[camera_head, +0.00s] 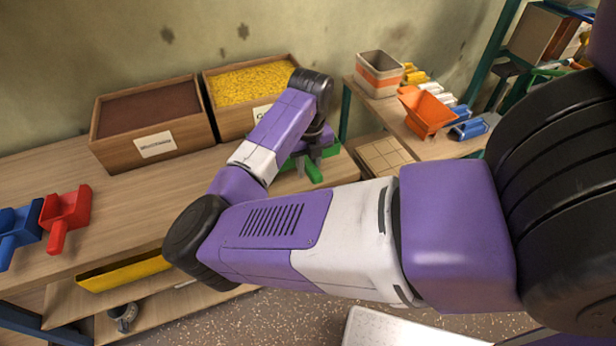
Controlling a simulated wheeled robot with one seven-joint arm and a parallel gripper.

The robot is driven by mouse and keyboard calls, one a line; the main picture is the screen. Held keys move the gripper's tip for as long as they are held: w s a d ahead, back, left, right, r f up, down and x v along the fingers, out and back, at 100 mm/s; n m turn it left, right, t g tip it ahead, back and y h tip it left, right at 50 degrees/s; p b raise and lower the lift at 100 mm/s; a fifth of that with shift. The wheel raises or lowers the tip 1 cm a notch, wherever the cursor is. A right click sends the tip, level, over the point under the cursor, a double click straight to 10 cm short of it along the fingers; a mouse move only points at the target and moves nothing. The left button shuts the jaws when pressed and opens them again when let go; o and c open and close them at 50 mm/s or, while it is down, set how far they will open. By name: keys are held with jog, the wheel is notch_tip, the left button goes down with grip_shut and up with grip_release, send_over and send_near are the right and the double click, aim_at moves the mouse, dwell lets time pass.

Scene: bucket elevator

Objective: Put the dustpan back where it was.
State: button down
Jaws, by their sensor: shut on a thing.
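My gripper (311,160) is at the right end of the long wooden bench, in front of the bin of yellow grains. It points down and is shut on a green dustpan (314,172). The dustpan is at or just above the bench top; I cannot tell if it touches. My arm and gripper hide part of it. A red dustpan (66,212) and a blue dustpan (18,228) lie side by side at the bench's left end.
A bin of brown material (150,118) and the bin of yellow grains (252,86) stand at the bench's back. A side shelf (398,113) holds an orange scoop (428,108) and a striped box (379,73). The bench middle is clear.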

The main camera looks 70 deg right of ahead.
aim_at(308, 187)
jog(key=shift+f, duration=2.4)
jog(key=c, duration=1.1)
grip_release()
